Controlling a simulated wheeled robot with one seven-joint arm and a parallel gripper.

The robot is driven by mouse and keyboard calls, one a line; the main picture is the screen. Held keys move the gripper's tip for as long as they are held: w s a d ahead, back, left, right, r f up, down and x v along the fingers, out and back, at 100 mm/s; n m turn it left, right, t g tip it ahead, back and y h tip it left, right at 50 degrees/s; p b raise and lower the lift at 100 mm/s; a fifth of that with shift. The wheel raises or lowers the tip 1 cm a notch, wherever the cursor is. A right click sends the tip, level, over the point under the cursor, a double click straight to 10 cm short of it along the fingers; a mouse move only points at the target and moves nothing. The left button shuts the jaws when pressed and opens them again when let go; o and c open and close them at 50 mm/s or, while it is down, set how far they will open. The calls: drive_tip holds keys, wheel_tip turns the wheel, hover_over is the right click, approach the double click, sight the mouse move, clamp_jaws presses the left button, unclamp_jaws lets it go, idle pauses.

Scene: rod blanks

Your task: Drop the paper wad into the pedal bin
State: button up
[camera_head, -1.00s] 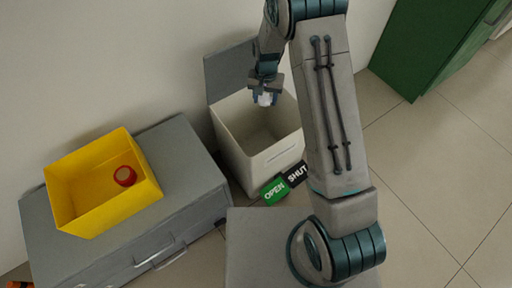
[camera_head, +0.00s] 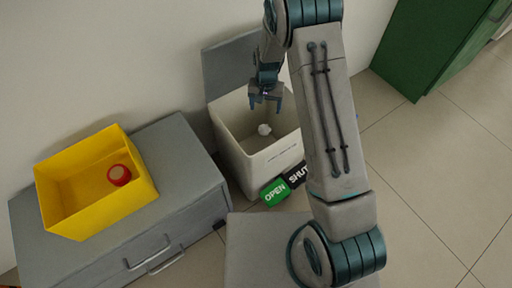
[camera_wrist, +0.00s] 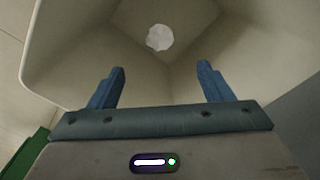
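The paper wad (camera_head: 264,129) is a small white crumpled ball inside the pedal bin (camera_head: 273,157), below my gripper. It also shows in the wrist view (camera_wrist: 159,38), beyond my fingertips and apart from them. The bin is off-white, with its grey lid (camera_head: 229,68) standing up at the back. My gripper (camera_head: 265,106) is over the bin's opening. In the wrist view my gripper (camera_wrist: 161,80) has its two blue fingers wide apart with nothing between them. I cannot tell for certain whether the wad rests on the bin's floor.
Green OPEN (camera_head: 275,191) and black SHUT (camera_head: 297,174) pedals sit at the bin's front. A grey drawer cabinet (camera_head: 180,160) stands left, bearing a yellow box (camera_head: 88,222) with a red round object (camera_head: 119,175) inside. A green cabinet (camera_head: 425,50) stands at the right. Floor is clear at the right.

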wheel_tip(320, 180, up, 14)
drive_tip(key=p, duration=0.4)
drive_tip(key=shift+f, duration=0.1)
idle(0.5)
